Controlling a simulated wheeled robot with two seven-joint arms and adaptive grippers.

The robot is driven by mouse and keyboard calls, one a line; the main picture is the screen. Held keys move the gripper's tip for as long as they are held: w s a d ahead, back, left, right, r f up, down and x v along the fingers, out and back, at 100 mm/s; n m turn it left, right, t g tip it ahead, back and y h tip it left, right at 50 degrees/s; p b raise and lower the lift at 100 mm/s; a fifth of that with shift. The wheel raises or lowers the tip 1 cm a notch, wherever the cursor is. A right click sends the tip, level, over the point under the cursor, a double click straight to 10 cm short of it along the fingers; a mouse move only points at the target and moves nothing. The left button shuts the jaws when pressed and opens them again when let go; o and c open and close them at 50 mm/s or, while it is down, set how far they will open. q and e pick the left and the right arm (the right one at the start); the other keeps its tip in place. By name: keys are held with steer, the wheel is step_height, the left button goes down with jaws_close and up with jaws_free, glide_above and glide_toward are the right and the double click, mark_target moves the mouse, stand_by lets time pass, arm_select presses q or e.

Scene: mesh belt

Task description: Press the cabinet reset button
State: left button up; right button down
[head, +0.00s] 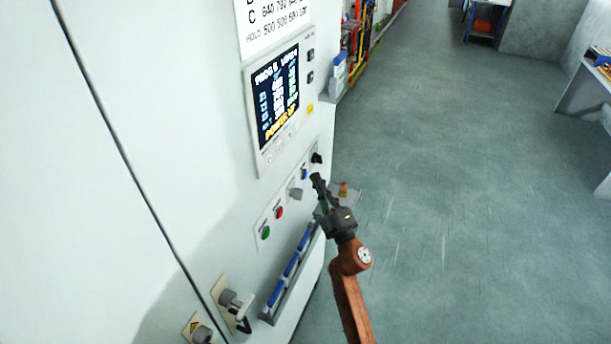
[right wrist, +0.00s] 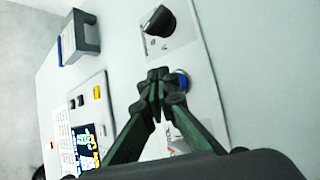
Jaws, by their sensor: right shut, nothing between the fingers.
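The white cabinet (head: 150,90) fills the left of the head view. Its lower panel carries a row of controls. A blue button (head: 304,174) sits near the right end of the row, beside a black knob (head: 316,158). My right gripper (head: 316,180) is shut and empty, its fingertips close to the blue button. In the right wrist view the closed fingertips (right wrist: 160,80) partly cover the blue button (right wrist: 183,79); I cannot tell whether they touch it. The black knob (right wrist: 159,21) is above them there. My left gripper is not in view.
A grey switch (head: 295,193), a red button (head: 279,212) and a green button (head: 265,232) continue the row. A lit display (head: 277,95) is above. A rack with blue items (head: 289,268) juts out below. The floor (head: 460,190) to the right is clear.

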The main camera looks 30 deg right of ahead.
steer(key=shift+w+a, duration=0.1)
steer(key=shift+w+a, duration=0.15)
steer(key=shift+w, duration=0.1)
steer(key=shift+w+a, duration=0.35)
steer(key=shift+w, duration=0.05)
stand_by(1.0)
steer(key=shift+s, duration=0.1)
steer(key=shift+s+d, duration=0.6)
steer(key=shift+s, duration=0.05)
stand_by(0.3)
steer(key=shift+s+d+p, duration=0.55)
steer(key=shift+s+d, duration=1.05)
steer(key=shift+s, duration=0.3)
